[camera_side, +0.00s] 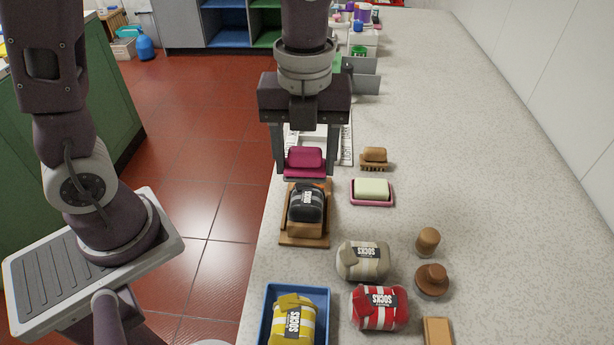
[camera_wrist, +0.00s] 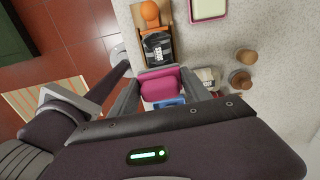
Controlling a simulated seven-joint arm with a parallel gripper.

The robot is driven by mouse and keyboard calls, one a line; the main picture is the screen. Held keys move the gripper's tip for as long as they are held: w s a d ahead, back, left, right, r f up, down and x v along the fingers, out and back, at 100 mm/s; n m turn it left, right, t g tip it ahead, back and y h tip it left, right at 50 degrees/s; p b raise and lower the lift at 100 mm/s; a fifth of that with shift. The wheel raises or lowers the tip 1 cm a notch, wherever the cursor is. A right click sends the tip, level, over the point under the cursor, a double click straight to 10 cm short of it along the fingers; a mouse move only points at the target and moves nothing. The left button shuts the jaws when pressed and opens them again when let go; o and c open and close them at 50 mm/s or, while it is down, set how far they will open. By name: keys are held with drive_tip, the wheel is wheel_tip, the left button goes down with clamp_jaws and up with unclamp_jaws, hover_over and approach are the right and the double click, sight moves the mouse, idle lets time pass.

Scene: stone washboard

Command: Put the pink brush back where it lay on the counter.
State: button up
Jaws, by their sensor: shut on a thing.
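The pink brush (camera_side: 305,159) is between the two fingers of my gripper (camera_side: 305,172), which is shut on it. It appears held above the counter (camera_side: 480,200), near the far end of the wooden washboard (camera_side: 290,240). In the wrist view the pink brush (camera_wrist: 158,83) also sits between the fingers of my gripper (camera_wrist: 160,82). A black rolled sock bundle (camera_side: 306,203) lies on the washboard, and it shows in the wrist view (camera_wrist: 158,48). I cannot tell the exact height of the brush.
A soap bar (camera_side: 371,189) on a pink dish and a brown brush (camera_side: 375,155) are right of my gripper. Grey socks (camera_side: 362,260), red socks (camera_side: 379,307) and a blue tray (camera_side: 270,305) with yellow socks are nearer. The counter's right side is mostly clear.

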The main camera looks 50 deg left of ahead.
hover_over(374, 232)
wheel_tip(374, 232, down, 4)
drive_tip(key=f, duration=0.1)
wheel_tip(374, 232, down, 9)
drive_tip(key=shift+f, duration=0.1)
drive_tip(key=o, duration=1.3)
drive_tip(key=shift+f, duration=0.1)
wheel_tip(374, 232, up, 12)
drive_tip(key=shift+r, duration=0.2)
drive_tip(key=shift+r, duration=0.1)
